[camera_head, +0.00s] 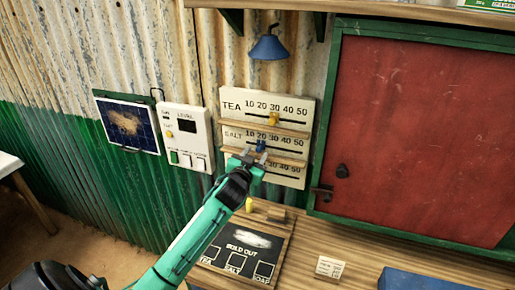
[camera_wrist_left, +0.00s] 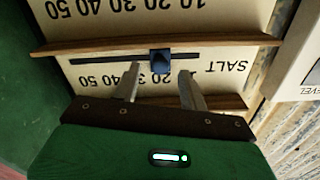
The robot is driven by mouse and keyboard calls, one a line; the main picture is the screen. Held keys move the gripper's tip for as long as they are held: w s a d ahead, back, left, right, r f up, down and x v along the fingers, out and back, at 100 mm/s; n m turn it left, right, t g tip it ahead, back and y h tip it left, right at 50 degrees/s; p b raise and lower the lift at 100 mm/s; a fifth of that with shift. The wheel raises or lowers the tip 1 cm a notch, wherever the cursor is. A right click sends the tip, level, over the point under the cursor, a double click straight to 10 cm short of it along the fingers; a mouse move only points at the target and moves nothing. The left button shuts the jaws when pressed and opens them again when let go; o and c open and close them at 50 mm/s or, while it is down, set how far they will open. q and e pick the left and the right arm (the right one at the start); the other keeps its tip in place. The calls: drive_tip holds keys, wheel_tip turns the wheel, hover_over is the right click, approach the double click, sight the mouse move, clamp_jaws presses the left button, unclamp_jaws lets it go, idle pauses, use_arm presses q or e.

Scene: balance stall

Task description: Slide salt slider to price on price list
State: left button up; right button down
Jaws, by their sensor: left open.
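The price board (camera_head: 235,92) hangs on the corrugated wall, with rows for TEA, SALT and a partly hidden lower row. The blue salt slider (camera_head: 261,146) sits on the SALT track, around the 20 mark. It also shows in the left wrist view (camera_wrist_left: 160,62), where the board appears upside down. My left gripper (camera_head: 256,158) is open in front of the SALT row. In the left wrist view its fingertips (camera_wrist_left: 158,80) stand either side of the slider's line, slightly short of it. A small white card (camera_head: 330,267) lies on the counter; its writing is too small to read.
Wooden ledges (camera_head: 265,128) run between the board's rows. The yellow tea slider (camera_head: 273,119) is above. A level panel (camera_head: 187,135) and a solar panel (camera_head: 129,124) are to the left, a red shutter (camera_head: 420,130) to the right. A SOLD OUT board (camera_head: 245,245) lies below.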

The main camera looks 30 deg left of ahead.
sight(260, 147)
use_arm(q)
drive_tip(key=shift+x, duration=1.25)
clamp_jaws()
drive_tip(key=shift+d, duration=0.1)
